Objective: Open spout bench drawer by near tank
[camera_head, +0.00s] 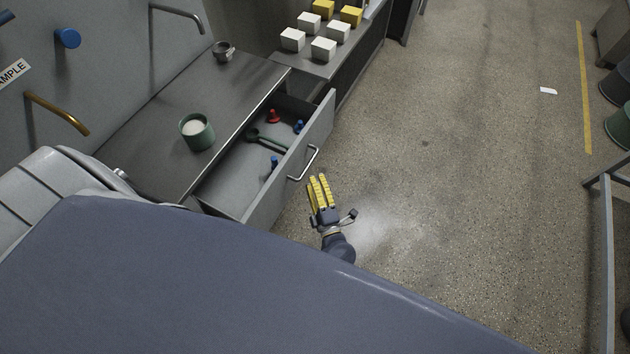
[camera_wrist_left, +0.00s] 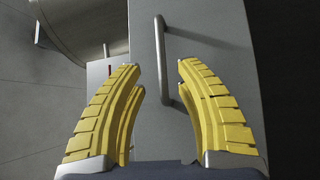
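The drawer (camera_head: 290,165) of the grey spout bench (camera_head: 150,125) stands pulled out, its inside showing. Its bar handle (camera_head: 303,164) is on the outer face; it also shows in the left wrist view (camera_wrist_left: 162,60). My left gripper (camera_head: 318,181) has yellow fingers and sits just off the drawer front, near the handle's lower end. In the left wrist view its fingers (camera_wrist_left: 158,68) are apart, with nothing held. The handle lies beyond the gap, its lower end close to the right finger; contact cannot be told. My right gripper is not in view.
The drawer holds a red piece (camera_head: 273,116), blue pieces (camera_head: 298,127) and a dark green scoop (camera_head: 265,137). A green cup (camera_head: 197,132) and small grey cup (camera_head: 223,52) stand on the bench. A brass spout (camera_head: 58,114) overhangs it.

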